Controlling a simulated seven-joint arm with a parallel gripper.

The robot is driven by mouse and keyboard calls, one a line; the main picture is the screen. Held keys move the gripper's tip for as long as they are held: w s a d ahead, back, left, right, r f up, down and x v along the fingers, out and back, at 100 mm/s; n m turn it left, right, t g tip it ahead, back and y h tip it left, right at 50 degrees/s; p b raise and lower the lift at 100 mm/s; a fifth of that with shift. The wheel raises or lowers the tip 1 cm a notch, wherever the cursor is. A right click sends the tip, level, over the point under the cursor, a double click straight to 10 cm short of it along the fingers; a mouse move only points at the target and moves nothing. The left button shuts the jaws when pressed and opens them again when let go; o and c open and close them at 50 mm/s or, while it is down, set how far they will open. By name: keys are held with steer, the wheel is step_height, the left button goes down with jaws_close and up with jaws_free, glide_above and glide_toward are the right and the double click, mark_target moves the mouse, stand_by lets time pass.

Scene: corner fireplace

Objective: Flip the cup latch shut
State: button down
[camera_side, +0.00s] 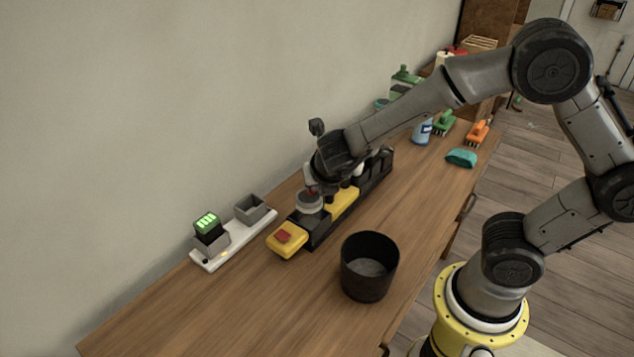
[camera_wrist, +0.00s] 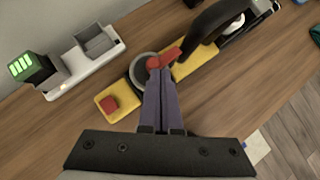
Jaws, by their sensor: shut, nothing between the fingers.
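A long black and yellow device lies on the wooden table. Its round grey cup (camera_side: 309,204) is near the left end, and the cup also shows in the wrist view (camera_wrist: 137,72). A red latch (camera_wrist: 165,57) lies at the cup, reaching from its middle to its right rim. My gripper (camera_wrist: 160,70) is shut and empty, its two fingers side by side. Its tips are at the red latch, over the cup; I cannot tell if they touch. In the side view my gripper (camera_side: 313,187) hides most of the latch.
A yellow end with a red button (camera_side: 284,237) is left of the cup. A white charger base (camera_side: 232,241) holds a black battery with green lights (camera_side: 207,226). A dark bin (camera_side: 369,267) stands in front. Bottles and brushes are at the far right; the table's left front is clear.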

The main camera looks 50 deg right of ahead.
steer(key=a+f+v, duration=0.1)
steer(key=v, duration=1.2)
steer(key=shift+s+a, duration=0.2)
steer(key=shift+a, duration=0.15)
steer(key=shift+f, duration=0.1)
